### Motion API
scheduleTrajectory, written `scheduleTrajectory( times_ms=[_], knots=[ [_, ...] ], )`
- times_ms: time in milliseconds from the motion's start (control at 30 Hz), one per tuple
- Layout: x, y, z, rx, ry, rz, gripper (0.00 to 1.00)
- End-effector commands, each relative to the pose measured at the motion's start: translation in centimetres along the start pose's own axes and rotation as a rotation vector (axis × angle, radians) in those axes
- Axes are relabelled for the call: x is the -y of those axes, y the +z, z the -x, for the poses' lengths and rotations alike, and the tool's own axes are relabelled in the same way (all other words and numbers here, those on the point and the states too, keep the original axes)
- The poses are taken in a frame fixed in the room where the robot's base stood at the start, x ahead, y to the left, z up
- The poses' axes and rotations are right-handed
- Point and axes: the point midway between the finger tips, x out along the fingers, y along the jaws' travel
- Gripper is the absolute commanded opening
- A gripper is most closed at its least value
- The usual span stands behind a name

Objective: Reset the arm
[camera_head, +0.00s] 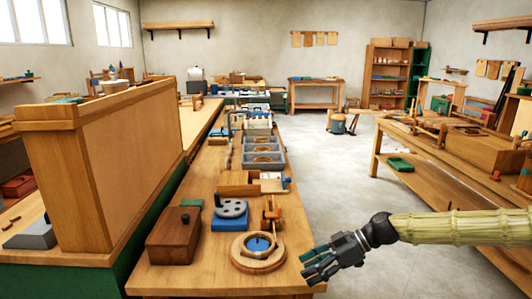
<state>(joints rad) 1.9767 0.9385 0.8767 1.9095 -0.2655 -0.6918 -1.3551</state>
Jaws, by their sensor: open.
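My arm comes in from the right edge of the head view, clad in a pale green, bark-like sleeve with a dark joint at its end. My gripper (316,268) is dark grey with teal fingertips. It is open and points left, at the right front edge of the wooden workbench (165,279). No object shows between its fingers. A round wooden piece with a blue centre (257,250) lies on the bench just left of the fingertips, apart from them. Whether the fingertips touch the bench edge I cannot tell.
A tall wooden partition (130,165) rises at left. Bare floor (335,185) lies between this bench and the right-hand workbench (440,180).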

Motion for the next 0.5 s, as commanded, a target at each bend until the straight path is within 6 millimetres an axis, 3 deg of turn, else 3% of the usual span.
scheduleTrajectory(
  times_ms=[267,500],
  knots=[
    [2.8,3.7,-7.6,0.074,-0.006,-0.23,0.52],
    [7.9,10.1,-15.1,0.193,0.037,-0.531,0.52]
  ],
)
